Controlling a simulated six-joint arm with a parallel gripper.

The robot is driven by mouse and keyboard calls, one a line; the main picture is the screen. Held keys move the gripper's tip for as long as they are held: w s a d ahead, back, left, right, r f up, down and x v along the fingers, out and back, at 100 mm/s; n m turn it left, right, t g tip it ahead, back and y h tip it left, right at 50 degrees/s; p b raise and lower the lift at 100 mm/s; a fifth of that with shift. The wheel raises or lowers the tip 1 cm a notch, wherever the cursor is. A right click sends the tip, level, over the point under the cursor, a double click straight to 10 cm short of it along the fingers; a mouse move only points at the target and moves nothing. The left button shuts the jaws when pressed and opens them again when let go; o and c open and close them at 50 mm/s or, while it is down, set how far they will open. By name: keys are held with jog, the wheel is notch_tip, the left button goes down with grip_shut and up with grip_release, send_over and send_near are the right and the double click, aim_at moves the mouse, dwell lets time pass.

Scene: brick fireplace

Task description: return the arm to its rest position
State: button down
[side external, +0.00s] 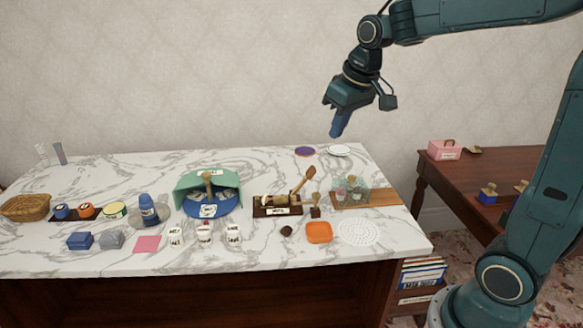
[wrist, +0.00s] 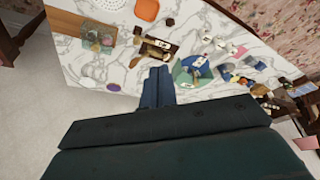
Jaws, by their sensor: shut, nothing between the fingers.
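My gripper (side external: 337,128) points down, high above the back right part of the white marble table (side external: 300,268). Its blue fingers are shut together with nothing between them, and it touches nothing. In the wrist view the closed fingers of my gripper (wrist: 157,84) show against the marble, with the tabletop objects well beyond them. My arm reaches in from the right, folded over at the top of the side view.
The table holds a green and blue scoop-like holder (side external: 207,193), a wooden utensil rack (side external: 278,207), a glass box (side external: 349,191), an orange dish (side external: 319,232) and a wicker basket (side external: 25,207). A brown side table (side external: 478,176) stands at right. Air around my gripper is clear.

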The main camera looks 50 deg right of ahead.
jog(key=s+a+f, duration=0.1)
jog(key=s+a, duration=0.3)
jog(key=s, duration=0.5)
jog(key=s+a+f+n+t, duration=0.1)
jog(key=s+a, duration=0.3)
jog(key=s, duration=0.6)
jog(key=shift+t+y, duration=0.3)
